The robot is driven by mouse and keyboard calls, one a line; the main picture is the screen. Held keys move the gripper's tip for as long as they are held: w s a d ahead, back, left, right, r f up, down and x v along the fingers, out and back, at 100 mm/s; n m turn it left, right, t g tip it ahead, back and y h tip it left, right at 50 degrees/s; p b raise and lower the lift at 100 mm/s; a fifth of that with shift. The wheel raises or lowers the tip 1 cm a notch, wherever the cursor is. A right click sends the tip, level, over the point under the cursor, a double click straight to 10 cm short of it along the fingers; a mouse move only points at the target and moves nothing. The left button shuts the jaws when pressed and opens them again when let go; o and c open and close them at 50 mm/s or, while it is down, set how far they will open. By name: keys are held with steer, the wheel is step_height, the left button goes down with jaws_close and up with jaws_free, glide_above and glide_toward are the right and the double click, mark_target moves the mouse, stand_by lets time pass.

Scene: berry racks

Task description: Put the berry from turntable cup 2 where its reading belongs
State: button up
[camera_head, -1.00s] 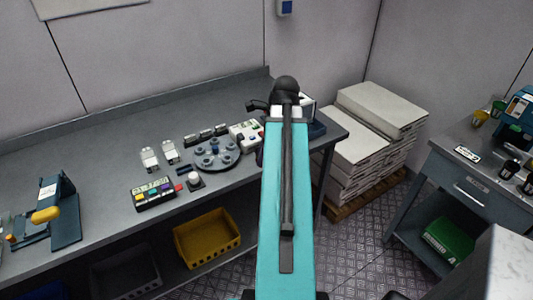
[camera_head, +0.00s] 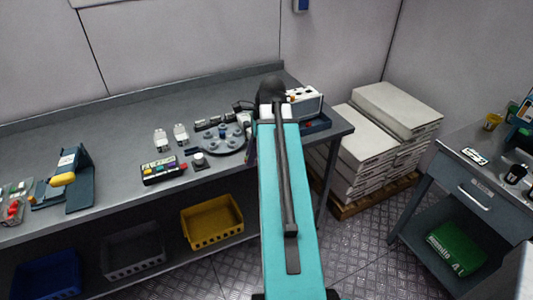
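The turntable (camera_head: 222,146) is a dark round plate with several small cups on the bench, partly covered at its right by my arm. The cup numbers and any berry in them are too small to make out. A white device (camera_head: 305,103) with an orange part on top stands right of the arm's far end. My teal arm reaches over the bench, and its far end hides my gripper. A small panel with coloured keys (camera_head: 162,171) lies left of the turntable, with a knob block (camera_head: 199,161) beside it.
Two small clear containers (camera_head: 160,141) and a row of dark blocks (camera_head: 208,123) sit near the turntable. A blue stand with a yellow part (camera_head: 64,179) is at left. A yellow crate (camera_head: 212,221) is on the shelf below. White boxes (camera_head: 385,128) are stacked right of the bench.

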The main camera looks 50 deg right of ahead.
steer(key=w+a+f+n+g, duration=0.1)
steer(key=w+a+n, duration=0.4)
steer(key=a, duration=0.6)
steer(key=w+a+f+n+g+b, duration=0.1)
steer(key=w+a+n, duration=0.4)
steer(key=a, duration=0.6)
steer(key=w+a+f+n+g+b, duration=0.1)
steer(key=w+a+n+g, duration=0.1)
steer(key=w+a+n, duration=0.4)
steer(key=shift+w+a, duration=1.25)
steer(key=shift+a, duration=1.6)
steer(key=shift+d, duration=0.15)
